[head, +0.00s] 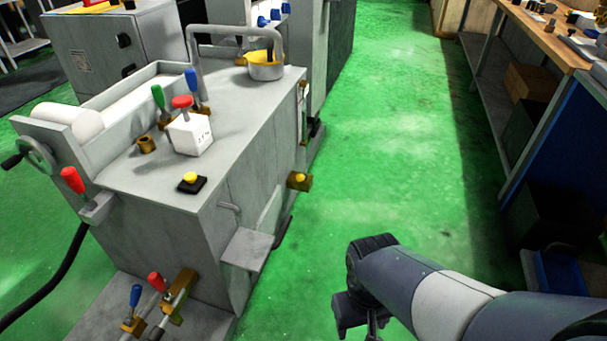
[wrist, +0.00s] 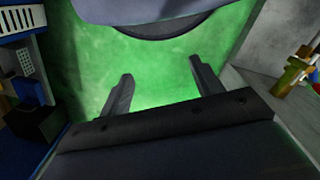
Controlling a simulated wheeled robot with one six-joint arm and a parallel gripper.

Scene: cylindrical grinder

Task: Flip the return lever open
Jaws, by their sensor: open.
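The grey grinder cabinet (head: 225,215) stands at the left in the head view. Low on its front are a blue-handled lever (head: 136,296) and a red-handled lever (head: 156,281) on brass fittings. More levers sit higher: a green one (head: 158,97), a blue one (head: 191,80) and a red one (head: 73,181). No label shows which is the return lever. My gripper (wrist: 161,67) is open and empty over the green floor, apart from the cabinet. In the wrist view a brass fitting (wrist: 291,77) shows at the right edge, with red and blue parts cut off.
A white box with a red knob (head: 191,133) and a black-and-yellow button (head: 191,182) are on the cabinet top. A small ledge (head: 247,249) juts from its side. A workbench (head: 550,35) lines the right. The green floor (head: 385,150) between is clear.

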